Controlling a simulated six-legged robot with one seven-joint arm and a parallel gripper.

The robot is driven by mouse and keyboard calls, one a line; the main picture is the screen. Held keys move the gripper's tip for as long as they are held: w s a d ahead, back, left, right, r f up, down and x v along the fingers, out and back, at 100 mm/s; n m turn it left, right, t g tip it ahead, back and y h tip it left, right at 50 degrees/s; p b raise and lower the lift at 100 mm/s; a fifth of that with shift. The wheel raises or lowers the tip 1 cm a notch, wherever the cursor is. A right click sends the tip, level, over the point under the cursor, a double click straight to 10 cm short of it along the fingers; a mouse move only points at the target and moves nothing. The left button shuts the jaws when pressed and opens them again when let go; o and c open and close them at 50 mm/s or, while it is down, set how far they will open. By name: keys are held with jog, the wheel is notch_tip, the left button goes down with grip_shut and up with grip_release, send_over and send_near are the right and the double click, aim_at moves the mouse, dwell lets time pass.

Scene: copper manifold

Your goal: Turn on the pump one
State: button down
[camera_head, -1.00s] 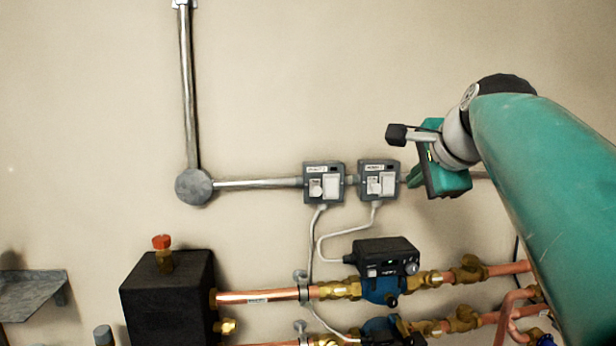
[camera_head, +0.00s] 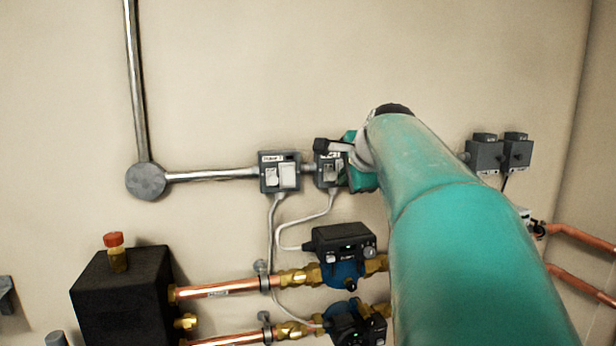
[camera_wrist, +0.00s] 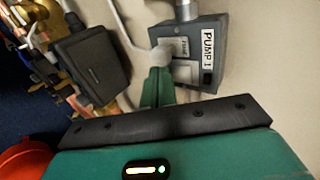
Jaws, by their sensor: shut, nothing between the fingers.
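The grey switch box labelled PUMP 1 (camera_wrist: 205,55) is on the wall in the wrist view, turned on its side, with a white switch panel on its face. In the head view it is the right box (camera_head: 328,171) of a pair, partly covered by my gripper. My gripper (camera_wrist: 160,88) is shut and empty. Its teal fingertips show just below the box's lower-left corner in the wrist view; I cannot tell whether they touch it. In the head view my gripper (camera_head: 349,176) is at the right side of the box. The switch's setting is not clear.
A second switch box (camera_head: 280,172) sits to the left on a metal conduit (camera_head: 212,175). Below are a black-topped pump (camera_head: 342,240), copper pipes (camera_head: 222,289) and a black block (camera_head: 122,300). Two grey boxes (camera_head: 486,156) are on the wall at right. A cable leaves the box.

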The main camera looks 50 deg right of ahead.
jog(key=shift+w+d+f, duration=0.1)
jog(key=shift+w, duration=0.05)
dwell(0.3)
jog(key=shift+r, duration=0.9)
